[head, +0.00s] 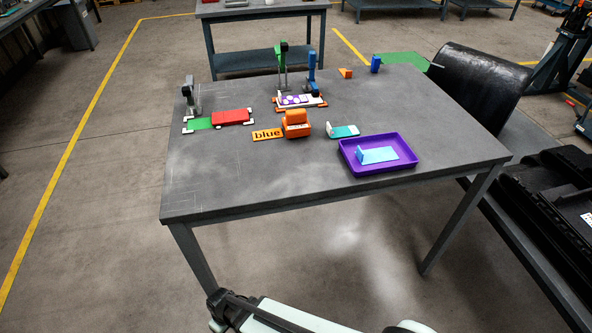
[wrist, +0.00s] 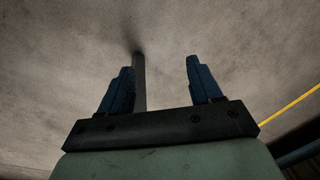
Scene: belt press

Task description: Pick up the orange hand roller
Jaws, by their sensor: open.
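An orange piece with a raised, handle-like top (head: 296,123) stands near the middle of the grey table (head: 235,180); it looks like the hand roller, though its roller part cannot be made out. My gripper (wrist: 160,82) shows in the wrist view with its two blue fingers apart and nothing held between them. The wrist view shows bare floor and a dark post behind the fingers, and no roller. In the head view my pale arm reaches in at the bottom edge, in front of the table and well short of the orange piece.
A red block (head: 232,117) lies left. Green and blue upright tools (head: 282,70) stand behind. The table's front left is clear.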

